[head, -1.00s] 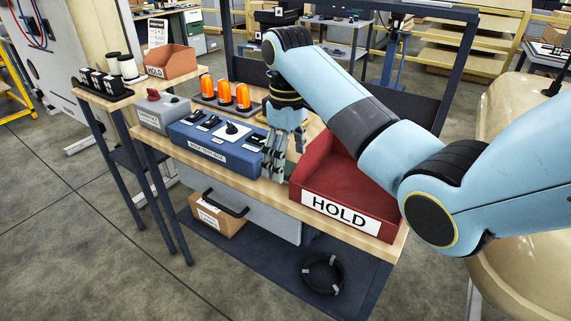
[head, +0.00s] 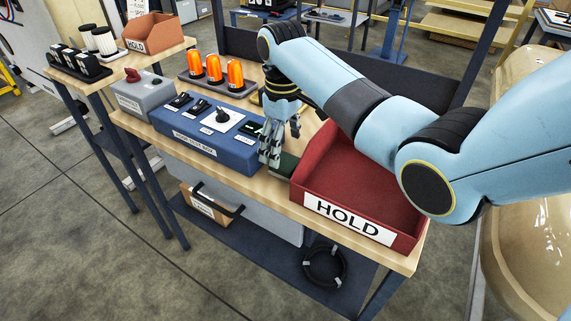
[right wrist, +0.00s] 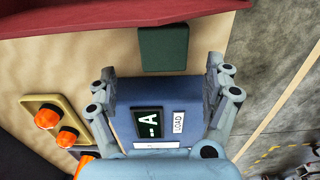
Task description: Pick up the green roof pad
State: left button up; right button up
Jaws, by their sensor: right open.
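The green roof pad (head: 286,166) is a small dark green block on the wooden trolley top, between the blue test box and the red HOLD bin. The right wrist view shows it as a dark green rectangle (right wrist: 163,47) lying flat by the bin's edge. My right gripper (head: 270,157) hangs down at the right end of the blue box, just left of the pad, and partly hides that end. In the right wrist view its fingers (right wrist: 163,72) are spread wide and empty, with the pad ahead of them. My left gripper is out of view.
The blue test box (head: 206,143) with switches stands left of the gripper. The red HOLD bin (head: 335,188) stands close on the right. Orange beacons (head: 214,69) stand behind, with a grey box (head: 140,100) farther left. Dark trolley posts rise behind my arm.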

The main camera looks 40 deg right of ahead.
aim_at(283, 160)
jog(key=f, duration=0.3)
jog(key=shift+s+a+f, duration=0.25)
jog(key=shift+f, duration=0.15)
jog(key=shift+w+f, duration=0.1)
jog(key=shift+f, duration=0.45)
jog(key=c, duration=1.3)
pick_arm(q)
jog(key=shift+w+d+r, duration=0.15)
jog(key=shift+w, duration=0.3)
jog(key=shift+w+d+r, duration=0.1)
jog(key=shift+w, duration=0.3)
pick_arm(e)
jog(key=shift+r, duration=5.05)
